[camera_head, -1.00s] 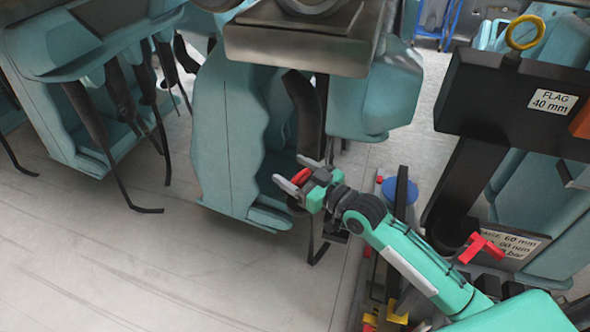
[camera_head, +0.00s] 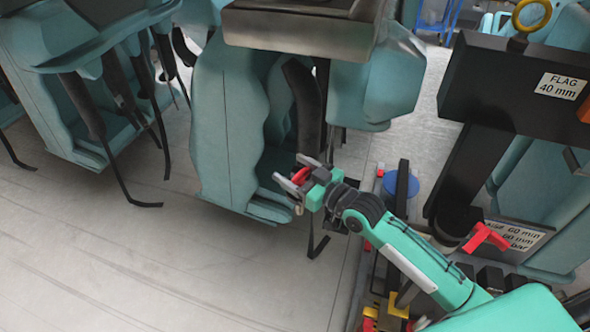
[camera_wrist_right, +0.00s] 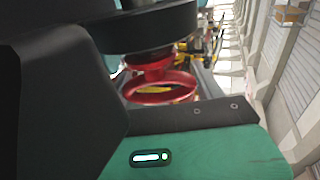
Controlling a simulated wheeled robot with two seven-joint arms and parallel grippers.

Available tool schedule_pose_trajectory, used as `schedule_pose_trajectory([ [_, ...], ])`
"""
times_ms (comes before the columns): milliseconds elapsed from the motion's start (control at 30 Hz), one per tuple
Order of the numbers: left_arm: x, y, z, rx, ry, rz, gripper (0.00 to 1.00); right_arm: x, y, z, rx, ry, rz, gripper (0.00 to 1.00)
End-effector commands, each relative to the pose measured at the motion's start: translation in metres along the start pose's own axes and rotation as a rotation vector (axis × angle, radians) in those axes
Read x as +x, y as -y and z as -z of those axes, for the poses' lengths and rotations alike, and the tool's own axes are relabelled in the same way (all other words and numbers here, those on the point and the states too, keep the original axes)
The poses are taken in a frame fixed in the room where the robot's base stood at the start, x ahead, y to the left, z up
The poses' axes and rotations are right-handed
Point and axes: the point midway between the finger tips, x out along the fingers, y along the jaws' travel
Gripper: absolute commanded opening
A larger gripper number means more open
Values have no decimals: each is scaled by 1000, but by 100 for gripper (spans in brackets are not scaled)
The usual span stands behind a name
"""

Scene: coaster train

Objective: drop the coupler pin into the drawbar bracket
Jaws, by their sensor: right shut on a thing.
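My right gripper (camera_head: 293,172) is in the middle of the head view, in front of a teal car's seats. It is shut on a red thing (camera_head: 300,175), mostly hidden by the fingers; I cannot tell whether this is the coupler pin. In the right wrist view a red ring-shaped part (camera_wrist_right: 160,87) shows beneath a dark round part. A black block (camera_head: 500,85) labelled "FLAG 40 mm" stands at the right, with a yellow ring (camera_head: 532,14) on a dark stem on top. I cannot tell which part is the drawbar bracket. My left gripper is not in view.
Teal car seats (camera_head: 228,130) with dark hanging bars fill the left and middle. A metal plate (camera_head: 295,33) overhangs at top centre. A red lever (camera_head: 487,237) and a blue disc (camera_head: 400,184) are near my right arm. Bare floor (camera_head: 150,260) lies at lower left.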

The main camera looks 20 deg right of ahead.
Motion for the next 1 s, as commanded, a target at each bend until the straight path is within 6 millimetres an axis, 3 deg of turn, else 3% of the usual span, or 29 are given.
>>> schedule_pose_trajectory([
  [33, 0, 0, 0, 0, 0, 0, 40, 0, 0, 1, 0, -2, 0, 29],
  [67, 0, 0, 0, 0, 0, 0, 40, 0, 0, 1, -1, -2, 0, 74],
  [167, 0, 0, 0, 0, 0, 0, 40, 0, 0, 1, 0, -2, 0, 93],
  [567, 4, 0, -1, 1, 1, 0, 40, -6, 0, -2, 0, 2, -1, 93],
  [1000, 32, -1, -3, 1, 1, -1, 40, -82, 0, -5, -1, 3, 0, 93],
])
